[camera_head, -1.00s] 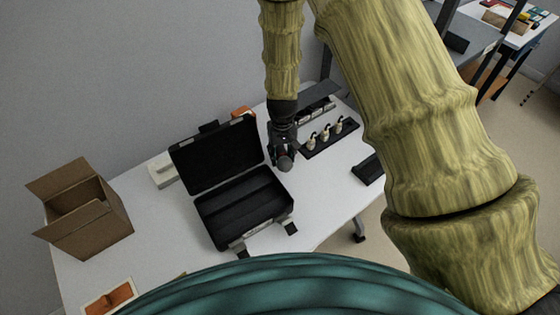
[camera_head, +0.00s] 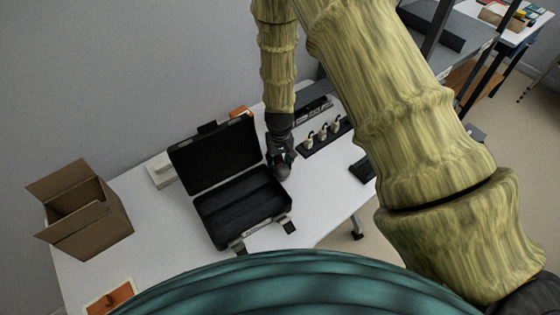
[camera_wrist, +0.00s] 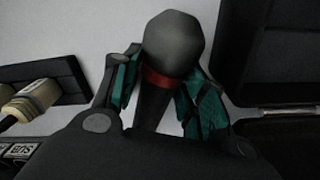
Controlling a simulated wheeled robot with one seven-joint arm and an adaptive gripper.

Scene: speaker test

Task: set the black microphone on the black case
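The black microphone, with a round dark head and a red band, shows in the wrist view (camera_wrist: 172,48). My gripper (camera_wrist: 160,100) is shut around its body just below the head, with teal finger pads on both sides. In the head view my gripper (camera_head: 281,165) is at the right edge of the open black case (camera_head: 240,205). The microphone's head (camera_head: 283,171) shows small and dark at the gripper's tip. The case lies open on the table, lid raised at the back, its tray apparently empty. Part of the case also shows at the right of the wrist view (camera_wrist: 275,60).
An open cardboard box (camera_head: 90,215) stands on the white table (camera_head: 165,225) at left. A black strip with several pale plugs (camera_head: 322,135) lies right of my gripper. A white block (camera_head: 160,170) and an orange object (camera_head: 240,111) are behind the case.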

